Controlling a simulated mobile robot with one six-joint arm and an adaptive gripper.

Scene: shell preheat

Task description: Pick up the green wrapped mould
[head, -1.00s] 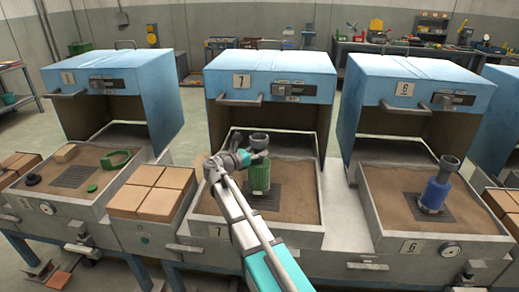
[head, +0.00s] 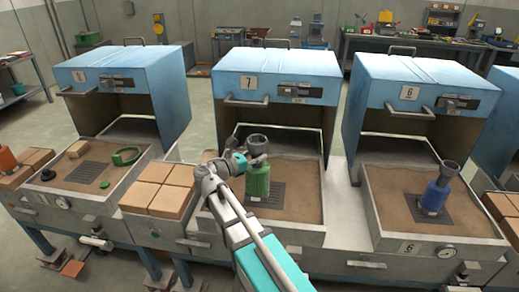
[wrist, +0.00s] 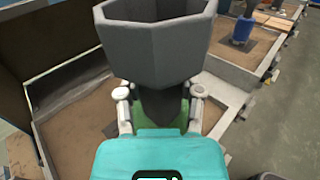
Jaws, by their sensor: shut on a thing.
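The green wrapped mould (head: 258,181) stands upright over the sand tray of station 7 in the head view, with a grey cup (head: 257,143) on top. My gripper (head: 254,161) is shut on the mould near its upper part, reaching in from the left front. In the wrist view the grey cup (wrist: 157,40) fills the top middle, and the fingers of my gripper (wrist: 160,107) lie on both sides below it. Green shows between them (wrist: 178,133). The mould's base is near the dark grate (head: 272,194); I cannot tell whether it touches.
A blue wrapped mould (head: 434,194) stands on the grate of the right tray. Tan bricks (head: 158,188) lie left of the middle tray. The blue hood (head: 275,75) is raised behind it. A green ring (head: 126,156) lies in the left tray.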

